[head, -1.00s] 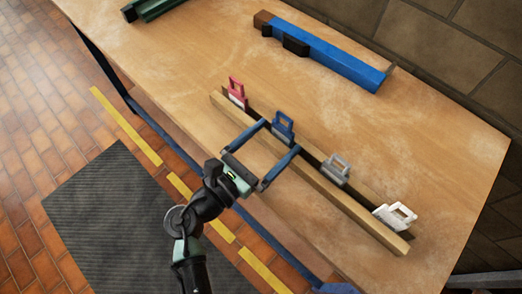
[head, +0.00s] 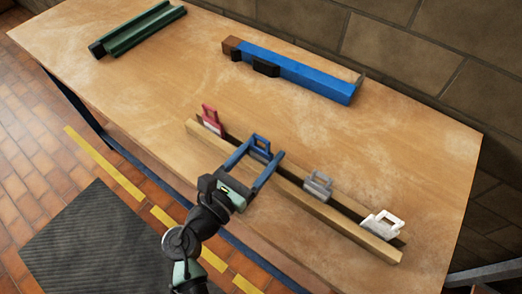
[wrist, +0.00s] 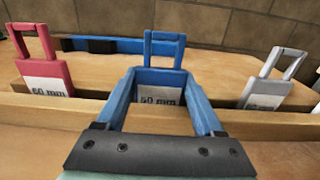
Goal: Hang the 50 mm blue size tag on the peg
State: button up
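The blue size tag (head: 261,141) stands upright in the slot of a wooden rack (head: 310,203). It has an open loop handle on top, and its white label reads 50 mm in the wrist view (wrist: 165,50). My gripper (head: 264,149) is open, its two blue fingers reaching over the rack's front rail. In the wrist view the fingers (wrist: 160,84) frame the tag's lower body, one on each side. I cannot tell whether they touch it. I cannot clearly make out the peg.
The rack also holds a red tag (head: 211,119) marked 60 mm, a grey tag (head: 318,185) and a white tag (head: 382,224). A blue bar (head: 300,75) with black blocks lies at the back. A green channel piece (head: 140,28) lies far left. The table (head: 165,85) between is clear.

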aim_at(261, 138)
jog(key=c, duration=0.6)
jog(key=shift+o, duration=0.2)
notch_tip(261, 138, up, 6)
jog(key=p, duration=0.7)
